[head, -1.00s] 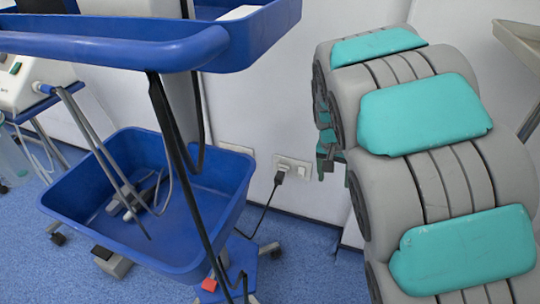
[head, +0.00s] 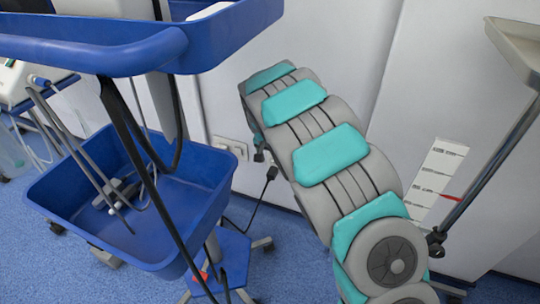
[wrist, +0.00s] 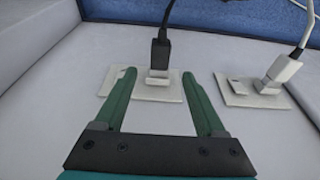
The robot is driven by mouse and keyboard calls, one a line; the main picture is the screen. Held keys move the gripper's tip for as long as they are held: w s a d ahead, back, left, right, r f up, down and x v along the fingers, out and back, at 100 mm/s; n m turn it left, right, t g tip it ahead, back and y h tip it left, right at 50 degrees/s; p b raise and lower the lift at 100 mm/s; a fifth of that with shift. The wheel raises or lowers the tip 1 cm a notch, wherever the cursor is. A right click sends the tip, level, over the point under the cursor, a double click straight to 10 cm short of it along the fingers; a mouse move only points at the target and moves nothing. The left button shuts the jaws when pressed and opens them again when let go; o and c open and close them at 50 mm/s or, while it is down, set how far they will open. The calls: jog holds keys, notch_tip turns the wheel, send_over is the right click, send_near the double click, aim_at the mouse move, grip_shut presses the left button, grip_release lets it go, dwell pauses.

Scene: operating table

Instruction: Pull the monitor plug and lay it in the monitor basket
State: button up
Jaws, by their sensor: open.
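The black plug (head: 271,173) with its black cable is low at the wall in the head view, left of my arm. In the wrist view the black plug (wrist: 159,55) sits at a white wall socket plate (wrist: 150,88). My gripper (wrist: 159,73) is open and empty, its green fingers to either side of the plug, with the plug near the fingertips. Whether it touches the plug I cannot tell. In the head view my arm mostly hides the gripper and that socket. The blue basket (head: 50,195) hangs low on the cart at left, with grey cables in it.
A second socket plate (wrist: 235,90) holds a white plug (wrist: 283,70) beside the black one. A blue upper tray (head: 230,40) and a dark hanging cable are above the basket. The cart base (head: 228,265) stands on blue floor. A grey tray stand (head: 515,45) is at right.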

aim_at(273, 169)
jog(key=x, duration=0.5)
jog(key=shift+c, duration=0.2)
grip_shut()
dwell(0.8)
